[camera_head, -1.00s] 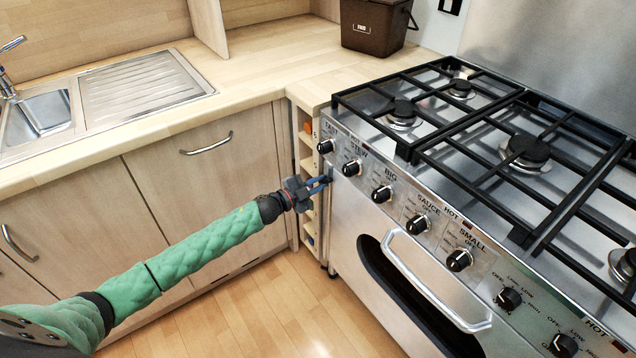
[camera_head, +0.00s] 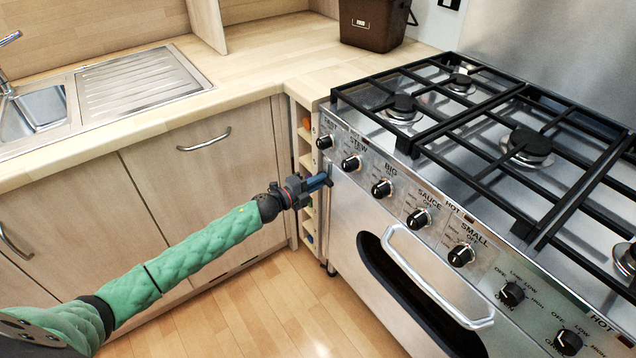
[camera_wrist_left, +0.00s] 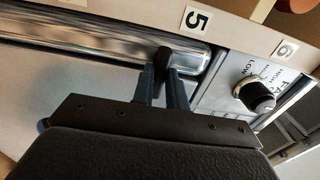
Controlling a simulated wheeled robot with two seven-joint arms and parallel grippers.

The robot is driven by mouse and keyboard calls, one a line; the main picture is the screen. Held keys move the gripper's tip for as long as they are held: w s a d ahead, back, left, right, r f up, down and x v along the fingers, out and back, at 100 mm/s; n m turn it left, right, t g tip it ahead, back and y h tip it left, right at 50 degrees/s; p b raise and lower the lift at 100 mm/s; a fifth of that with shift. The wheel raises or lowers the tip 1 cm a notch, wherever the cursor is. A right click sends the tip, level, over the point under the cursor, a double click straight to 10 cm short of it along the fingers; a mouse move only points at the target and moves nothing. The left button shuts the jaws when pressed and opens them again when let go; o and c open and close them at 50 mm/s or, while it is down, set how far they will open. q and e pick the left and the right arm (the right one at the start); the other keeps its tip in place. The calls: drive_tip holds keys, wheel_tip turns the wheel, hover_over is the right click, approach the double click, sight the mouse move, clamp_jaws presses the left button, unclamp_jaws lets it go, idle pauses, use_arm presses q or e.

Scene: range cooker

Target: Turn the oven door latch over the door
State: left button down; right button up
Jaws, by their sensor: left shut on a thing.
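The oven door (camera_head: 350,215) is a steel panel below the cooker's control strip, with a dark oval recess and a light bar handle (camera_head: 435,275). My left gripper (camera_head: 325,180) is at the door's upper left corner, just under the leftmost knobs. In the left wrist view its two fingers (camera_wrist_left: 163,88) are on either side of a small black latch (camera_wrist_left: 162,60) and shut on it. The latch's tip stands up between the fingertips, and its lower part is hidden by them. In the head view the latch is mostly hidden by the fingers. My right gripper is not in view.
A row of black knobs (camera_head: 382,188) lies just above and right of my left gripper. Black grates (camera_head: 480,130) cover the hob. A narrow wooden rack (camera_head: 306,160) and wooden cupboards (camera_head: 205,175) stand left of the cooker. The floor (camera_head: 265,305) in front is clear.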

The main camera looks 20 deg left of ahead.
use_arm(q)
drive_tip(key=shift+s+f, duration=0.1)
drive_tip(key=shift+f, duration=0.05)
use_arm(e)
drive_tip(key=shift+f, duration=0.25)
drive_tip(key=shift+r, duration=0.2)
use_arm(q)
drive_tip(key=c, duration=1.4)
unclamp_jaws()
